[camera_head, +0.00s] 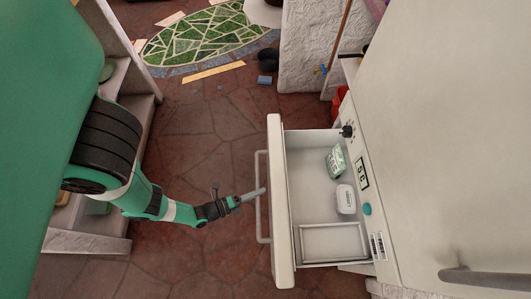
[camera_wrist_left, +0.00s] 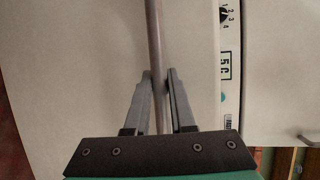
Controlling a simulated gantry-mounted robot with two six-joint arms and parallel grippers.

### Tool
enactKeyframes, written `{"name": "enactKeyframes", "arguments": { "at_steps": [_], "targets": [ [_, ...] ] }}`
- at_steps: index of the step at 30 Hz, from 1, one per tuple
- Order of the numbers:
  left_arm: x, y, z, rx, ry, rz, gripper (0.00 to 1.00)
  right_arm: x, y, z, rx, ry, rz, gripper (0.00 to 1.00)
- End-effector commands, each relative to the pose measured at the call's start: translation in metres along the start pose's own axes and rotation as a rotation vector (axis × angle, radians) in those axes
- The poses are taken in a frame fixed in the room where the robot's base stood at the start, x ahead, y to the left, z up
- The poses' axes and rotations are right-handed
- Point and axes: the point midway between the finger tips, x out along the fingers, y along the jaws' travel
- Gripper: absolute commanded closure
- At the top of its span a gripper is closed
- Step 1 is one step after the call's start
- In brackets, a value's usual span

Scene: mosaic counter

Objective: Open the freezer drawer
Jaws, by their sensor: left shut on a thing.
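The freezer drawer (camera_head: 281,190) is pulled out from the white freezer (camera_head: 420,150), and its inside shows from above. A long pale bar handle (camera_head: 262,170) runs along its front. My left gripper (camera_head: 262,191) is at this handle, on the front side of the drawer. In the left wrist view the two fingers (camera_wrist_left: 160,78) stand on either side of the grey handle bar (camera_wrist_left: 156,40), closed on it. My right gripper is not in view.
Inside the drawer lie a green-and-white packet (camera_head: 336,160), a white tub (camera_head: 346,199) and a pale tray (camera_head: 333,242). The stone floor (camera_head: 200,160) in front of the drawer is clear. Shelves (camera_head: 130,80) stand at the left.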

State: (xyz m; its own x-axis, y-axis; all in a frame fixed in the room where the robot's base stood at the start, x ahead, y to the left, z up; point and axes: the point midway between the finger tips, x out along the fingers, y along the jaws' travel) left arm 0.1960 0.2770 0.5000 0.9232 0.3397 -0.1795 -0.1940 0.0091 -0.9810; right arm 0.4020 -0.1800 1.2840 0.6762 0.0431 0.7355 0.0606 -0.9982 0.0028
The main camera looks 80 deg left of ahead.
Motion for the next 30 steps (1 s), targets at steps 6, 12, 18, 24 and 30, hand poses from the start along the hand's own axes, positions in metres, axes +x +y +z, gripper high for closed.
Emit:
{"name": "enactKeyframes", "arguments": {
  "at_steps": [6,12,18,24,30],
  "targets": [
    [-0.0030,0.0023,0.0012,0.002,0.001,0.006,1.00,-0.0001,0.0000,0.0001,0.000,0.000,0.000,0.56],
    [-0.0029,0.0025,0.0011,0.003,0.001,0.007,1.00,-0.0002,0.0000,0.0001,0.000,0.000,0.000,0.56],
    [-0.0025,0.0019,0.0009,0.002,0.001,0.005,0.48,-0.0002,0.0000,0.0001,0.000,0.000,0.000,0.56],
    [-0.0021,0.0013,0.0008,0.002,0.001,0.003,0.48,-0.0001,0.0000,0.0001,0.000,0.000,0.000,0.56],
    [-0.0072,0.0015,0.0028,0.002,-0.003,0.001,0.48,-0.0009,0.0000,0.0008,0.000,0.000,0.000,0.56]
  ]
}}
